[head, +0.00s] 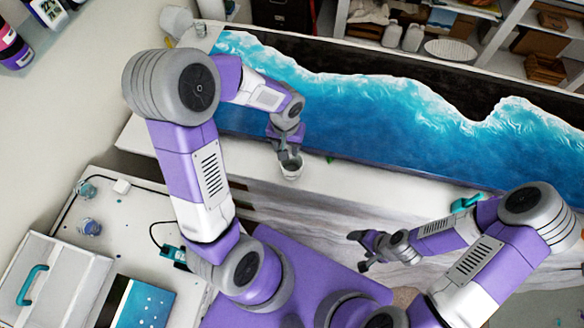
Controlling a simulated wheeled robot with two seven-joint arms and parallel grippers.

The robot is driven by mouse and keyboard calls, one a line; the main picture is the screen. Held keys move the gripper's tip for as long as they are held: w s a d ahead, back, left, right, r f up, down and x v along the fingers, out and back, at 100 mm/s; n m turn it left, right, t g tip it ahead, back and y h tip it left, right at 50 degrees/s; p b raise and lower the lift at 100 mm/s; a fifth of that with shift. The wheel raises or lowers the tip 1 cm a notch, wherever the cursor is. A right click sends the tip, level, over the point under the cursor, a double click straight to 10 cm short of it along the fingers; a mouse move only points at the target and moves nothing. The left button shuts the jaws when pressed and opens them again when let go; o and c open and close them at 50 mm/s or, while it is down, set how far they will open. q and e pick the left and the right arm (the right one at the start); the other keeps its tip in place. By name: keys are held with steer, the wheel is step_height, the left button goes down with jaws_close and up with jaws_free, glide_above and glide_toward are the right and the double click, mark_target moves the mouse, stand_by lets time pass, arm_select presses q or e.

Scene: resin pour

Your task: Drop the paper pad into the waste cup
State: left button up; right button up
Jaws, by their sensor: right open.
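My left gripper (285,152) points down over the near edge of the white bench. A small whitish cup (291,171) is directly beneath its fingers; I cannot tell whether they touch it, whether they hold anything, or whether this is the waste cup. I cannot pick out the paper pad for certain; a small white block (121,187) lies on the side table at left. My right gripper (357,251) is open and empty, in front of the bench and apart from everything.
A blue resin panel with white wave edges (370,120) fills the bench. A teal object (465,203) is at its near edge on the right. The side table has two small jars (89,227), a grey case (50,285) and a blue sample board (143,305). Shelves stand behind.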

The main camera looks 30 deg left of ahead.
arm_select(q)
step_height(320, 180, down, 4)
steer(key=shift+r+b, duration=0.2)
steer(key=shift+b, duration=0.8)
steer(key=o, duration=1.2)
steer(key=shift+r, duration=0.15)
step_height(320, 180, up, 7)
steer(key=shift+r, duration=0.2)
